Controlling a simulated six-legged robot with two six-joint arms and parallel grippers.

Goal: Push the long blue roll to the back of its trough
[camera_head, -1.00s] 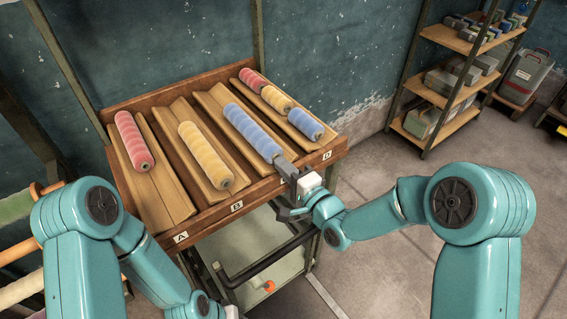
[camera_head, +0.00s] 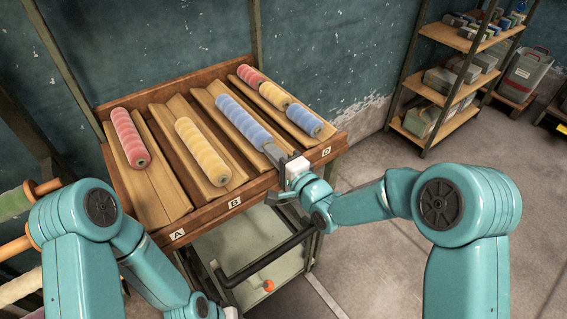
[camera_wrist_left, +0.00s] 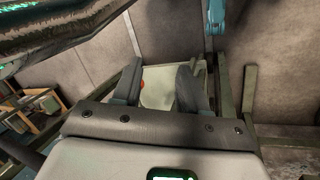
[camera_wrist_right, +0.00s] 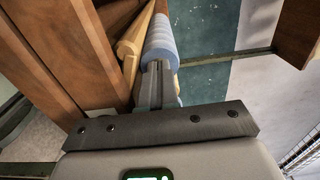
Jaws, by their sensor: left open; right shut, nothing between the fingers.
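The long blue roll (camera_head: 240,117) lies in its sloping wooden trough (camera_head: 212,108), third from the left on the rack. Its near end is at my right gripper (camera_head: 272,152), whose shut fingers point up the trough and appear to touch that end. In the right wrist view the shut fingers (camera_wrist_right: 159,78) line up with the blue roll (camera_wrist_right: 161,38), with nothing held between them. My left gripper (camera_wrist_left: 158,88) is open and empty in its wrist view, low and away from the rolls. The trough's front label is hidden by my right gripper.
A red roll (camera_head: 129,138) and a yellow roll (camera_head: 202,152) lie in the troughs to the left. The right trough holds a short red (camera_head: 250,76), yellow (camera_head: 273,95) and blue roll (camera_head: 304,120). A shelf unit (camera_head: 451,85) stands at the right.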

